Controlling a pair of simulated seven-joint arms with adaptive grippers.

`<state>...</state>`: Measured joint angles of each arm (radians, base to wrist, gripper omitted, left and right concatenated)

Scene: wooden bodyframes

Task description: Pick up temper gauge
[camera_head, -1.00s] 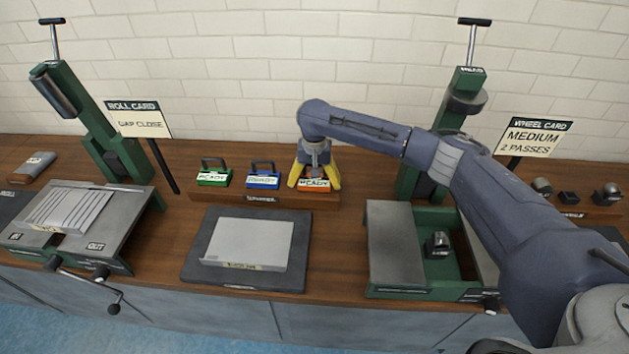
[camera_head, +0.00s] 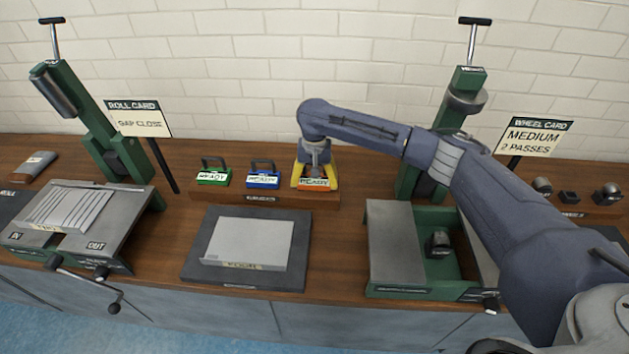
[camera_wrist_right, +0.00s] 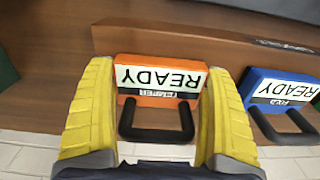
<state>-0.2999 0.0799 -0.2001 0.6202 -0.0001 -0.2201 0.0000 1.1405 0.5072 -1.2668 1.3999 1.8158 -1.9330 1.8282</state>
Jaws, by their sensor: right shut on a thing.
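The temper gauge is an orange block (camera_head: 314,183) with a white READY label and a black handle. It stands at the right end of a low wooden rack (camera_head: 212,192). In the right wrist view the orange block (camera_wrist_right: 158,94) sits between two yellow fingers, with its handle towards the wrist. My right gripper (camera_head: 315,186) is shut on the block's sides from above. The block still rests on the rack. My left gripper is not in view.
A blue block (camera_head: 262,177) and a green block (camera_head: 213,175) share the rack. A dark board with a grey plate (camera_head: 248,243) lies in front. Green machines stand left (camera_head: 122,153) and right (camera_head: 432,177). Card signs (camera_head: 138,119) (camera_head: 534,137) stand behind.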

